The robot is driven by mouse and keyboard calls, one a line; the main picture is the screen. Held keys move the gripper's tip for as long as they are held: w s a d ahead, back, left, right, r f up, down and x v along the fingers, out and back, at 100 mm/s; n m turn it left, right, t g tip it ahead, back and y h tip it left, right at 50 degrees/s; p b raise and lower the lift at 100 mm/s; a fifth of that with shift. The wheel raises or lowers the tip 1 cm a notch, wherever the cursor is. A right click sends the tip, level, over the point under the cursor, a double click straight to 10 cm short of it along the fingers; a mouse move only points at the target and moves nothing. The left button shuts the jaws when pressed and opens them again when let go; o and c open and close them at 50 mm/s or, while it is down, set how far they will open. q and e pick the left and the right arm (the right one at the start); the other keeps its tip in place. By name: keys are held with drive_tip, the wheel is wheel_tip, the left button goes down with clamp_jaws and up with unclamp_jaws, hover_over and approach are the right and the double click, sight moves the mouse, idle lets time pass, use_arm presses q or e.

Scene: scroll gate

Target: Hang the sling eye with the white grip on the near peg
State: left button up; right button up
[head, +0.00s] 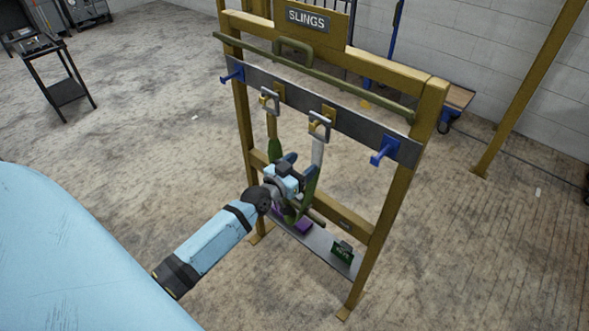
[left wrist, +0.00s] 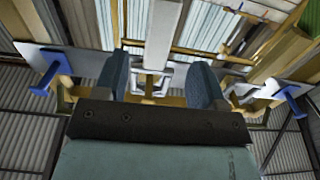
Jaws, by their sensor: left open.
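The white grip (head: 318,151) hangs upright below the right-hand metal eye (head: 320,126) on the grey rail. My left gripper (head: 296,163) is open and empty, just in front of the slings and a little left of and below this grip. In the left wrist view the white grip (left wrist: 163,35) shows between the spread fingers (left wrist: 162,82), with a square metal eye (left wrist: 152,80) below it; I see no contact. A blue peg (head: 384,151) at the rail's right end looks larger and nearer than the left blue peg (head: 232,75). Both pegs look bare. My right gripper is out of view.
A second metal eye (head: 269,101) with a green sling (head: 274,150) hangs left of the white-gripped one. A green horizontal bar (head: 340,82) crosses above the rail. A low shelf (head: 322,244) holds a purple item (head: 303,226) and a green-labelled block (head: 343,254).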

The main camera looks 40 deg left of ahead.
sight(315, 150)
use_arm(q)
drive_tip(key=shift+w+d, duration=0.15)
drive_tip(key=shift+w, duration=0.95)
drive_tip(key=shift+w+d+b, duration=0.2)
drive_tip(key=shift+w+b, duration=0.15)
drive_tip(key=shift+w, duration=1.75)
drive_tip(key=c, duration=1.1)
drive_tip(key=shift+r, duration=0.2)
drive_tip(key=shift+r+p, duration=0.6)
drive_tip(key=shift+p, duration=0.2)
